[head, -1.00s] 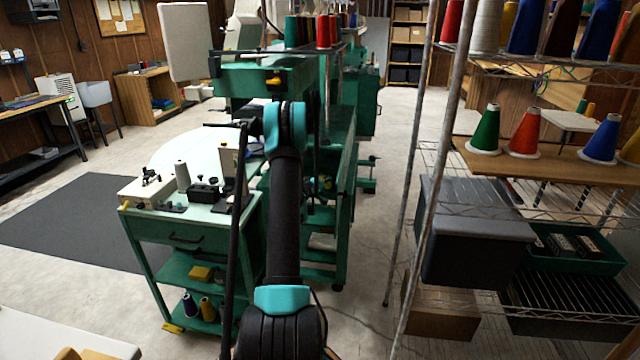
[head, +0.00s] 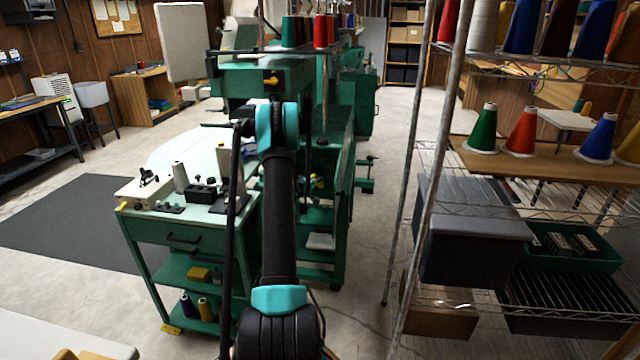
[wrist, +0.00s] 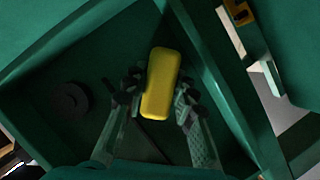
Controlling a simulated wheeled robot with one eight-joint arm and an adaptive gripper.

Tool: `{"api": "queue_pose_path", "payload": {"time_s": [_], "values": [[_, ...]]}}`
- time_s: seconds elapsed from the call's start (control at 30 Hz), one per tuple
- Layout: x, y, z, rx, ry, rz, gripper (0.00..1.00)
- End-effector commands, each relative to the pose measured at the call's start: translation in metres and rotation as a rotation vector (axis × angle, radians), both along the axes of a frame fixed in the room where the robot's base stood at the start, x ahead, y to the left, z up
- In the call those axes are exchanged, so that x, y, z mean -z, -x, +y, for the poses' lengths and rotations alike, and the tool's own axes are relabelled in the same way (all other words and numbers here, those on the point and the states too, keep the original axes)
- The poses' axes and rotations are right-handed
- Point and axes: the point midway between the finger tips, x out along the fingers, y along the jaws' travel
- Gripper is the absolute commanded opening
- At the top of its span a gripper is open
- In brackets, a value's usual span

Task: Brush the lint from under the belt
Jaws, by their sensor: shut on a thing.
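My gripper (wrist: 158,92) is shut on a yellow, rounded block (wrist: 160,82) in the wrist view, with one finger on each side. The block may be the handle of a brush; no bristles show. It is held over a dark green, box-like recess (wrist: 95,65) with sloping walls. A dark round part (wrist: 70,98) sits in the recess to the left of the gripper. I cannot make out a belt or any lint. In the head view my arm hides the gripper, by the green machine (head: 258,80).
A green cart (head: 185,232) with small tools on top stands left of my arm. A wire rack with thread cones (head: 483,130) and a grey bin (head: 470,225) is on the right. A narrow strip of clear floor (head: 365,260) lies between machine and rack.

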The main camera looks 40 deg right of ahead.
Motion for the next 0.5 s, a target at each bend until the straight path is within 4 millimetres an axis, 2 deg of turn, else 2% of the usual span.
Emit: {"api": "queue_pose_path", "payload": {"time_s": [0.5], "values": [[0.000,-0.024,0.023,-0.001,0.001,0.000,0.03]]}}
